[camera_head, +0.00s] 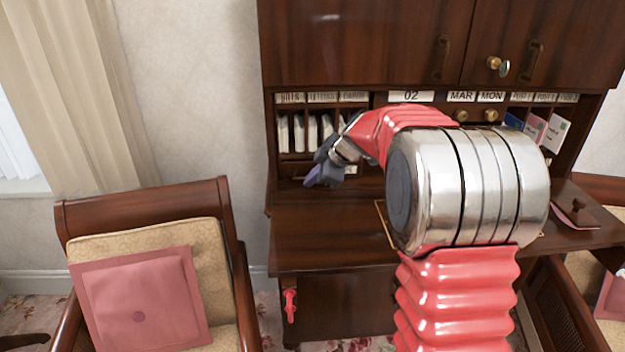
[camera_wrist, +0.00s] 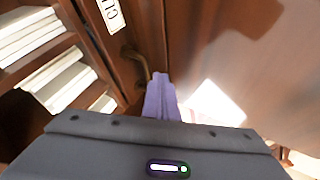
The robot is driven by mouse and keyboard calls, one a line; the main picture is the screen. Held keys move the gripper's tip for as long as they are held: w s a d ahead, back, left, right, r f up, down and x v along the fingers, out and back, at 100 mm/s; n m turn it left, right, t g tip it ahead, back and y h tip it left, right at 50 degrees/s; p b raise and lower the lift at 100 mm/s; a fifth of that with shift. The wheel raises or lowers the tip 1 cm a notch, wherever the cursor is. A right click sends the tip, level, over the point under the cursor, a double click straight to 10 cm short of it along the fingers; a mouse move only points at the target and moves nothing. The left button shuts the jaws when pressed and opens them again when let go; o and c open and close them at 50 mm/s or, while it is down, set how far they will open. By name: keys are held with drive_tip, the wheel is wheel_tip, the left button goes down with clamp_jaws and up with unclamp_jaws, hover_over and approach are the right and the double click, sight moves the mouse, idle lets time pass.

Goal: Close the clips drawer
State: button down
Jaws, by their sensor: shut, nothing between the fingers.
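The clips drawer (camera_wrist: 123,60) has a dark wood front with a brass handle and a white label whose visible letters read "CLI". It is at the upper middle of the wrist view, which is tilted. My gripper (camera_wrist: 160,88) has purple fingers, shut and empty, with the tips close to the brass handle (camera_wrist: 141,66). I cannot tell whether they touch. In the head view my gripper (camera_head: 320,178) is at the left of the desk, below the pigeonholes, and hides much of the small drawer area there. How far the drawer is out is not clear.
Pigeonholes with envelopes (camera_head: 299,132) stand above the desktop (camera_head: 325,230). Upper cabinet doors (camera_head: 365,40) hang over them. A chair with a pink cushion (camera_head: 140,300) stands at the left. A stamp (camera_head: 578,212) lies at the right. The desktop's left front is clear.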

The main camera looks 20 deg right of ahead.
drive_tip(key=s, duration=0.4)
drive_tip(key=shift+a+f, duration=0.1)
drive_tip(key=shift+a, duration=0.2)
drive_tip(key=v, duration=0.9)
drive_tip(key=shift+s+d, duration=0.1)
